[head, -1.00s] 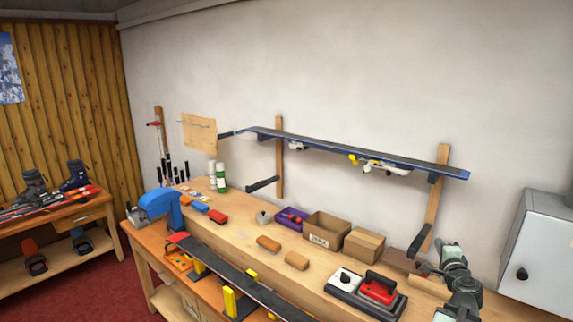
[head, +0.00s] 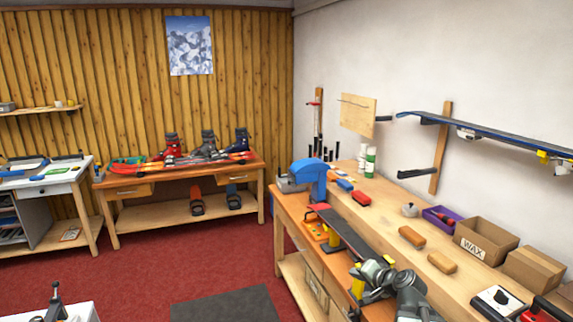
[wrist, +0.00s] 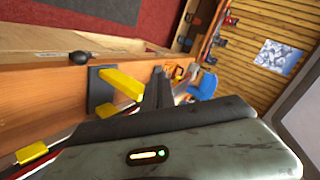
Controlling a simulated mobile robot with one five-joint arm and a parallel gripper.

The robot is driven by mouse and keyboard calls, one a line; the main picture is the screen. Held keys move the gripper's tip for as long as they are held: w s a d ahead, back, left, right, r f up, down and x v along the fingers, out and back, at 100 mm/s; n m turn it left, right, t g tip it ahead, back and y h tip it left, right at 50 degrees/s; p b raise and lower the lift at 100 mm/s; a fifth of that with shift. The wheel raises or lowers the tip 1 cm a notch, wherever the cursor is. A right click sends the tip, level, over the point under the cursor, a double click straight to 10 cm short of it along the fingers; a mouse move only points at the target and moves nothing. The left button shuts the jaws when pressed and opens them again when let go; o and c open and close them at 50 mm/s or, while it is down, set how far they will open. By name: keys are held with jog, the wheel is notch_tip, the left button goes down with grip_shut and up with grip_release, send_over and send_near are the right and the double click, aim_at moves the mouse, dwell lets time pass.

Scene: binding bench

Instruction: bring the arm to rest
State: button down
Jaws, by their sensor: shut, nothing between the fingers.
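My grey arm shows at the bottom of the head view, in front of the bench and over the near part of the clamped ski. My gripper (wrist: 158,88) shows in the wrist view as a wide grey body with dark fingers closed together. Nothing is held between them. The fingers point along the dark ski toward a blue machine (wrist: 204,86), which also stands at the bench's far end in the head view (head: 309,177). A yellow vise block (wrist: 122,84) is beside the fingers. I cannot tell the exact gap to it.
The workbench (head: 385,215) carries brown blocks (head: 411,237), a wax box (head: 485,240) and a purple tray (head: 440,217). A second bench (head: 150,183) with boots stands at the back left. Red floor (head: 150,275) lies open between.

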jog(key=s+a+f+n+g+b, duration=0.1)
jog(key=s+a+f+n+g, duration=0.2)
jog(key=a+f, duration=0.4)
jog(key=s+a+f+n+g+b, duration=0.2)
jog(key=s+a+f+n+g, duration=0.15)
jog(key=a, duration=0.45)
jog(key=s+d+f+n+g+h, duration=0.1)
jog(key=s+d+f+g+h, duration=0.1)
jog(key=s, duration=0.3)
jog(key=s+d+f+g+h, duration=0.2)
jog(key=s+d, duration=0.1)
jog(key=s, duration=0.2)
jog(key=shift+s+d+f+n, duration=0.25)
jog(key=shift+d+f+n, duration=0.1)
jog(key=shift+d, duration=0.05)
jog(key=shift+g, duration=0.25)
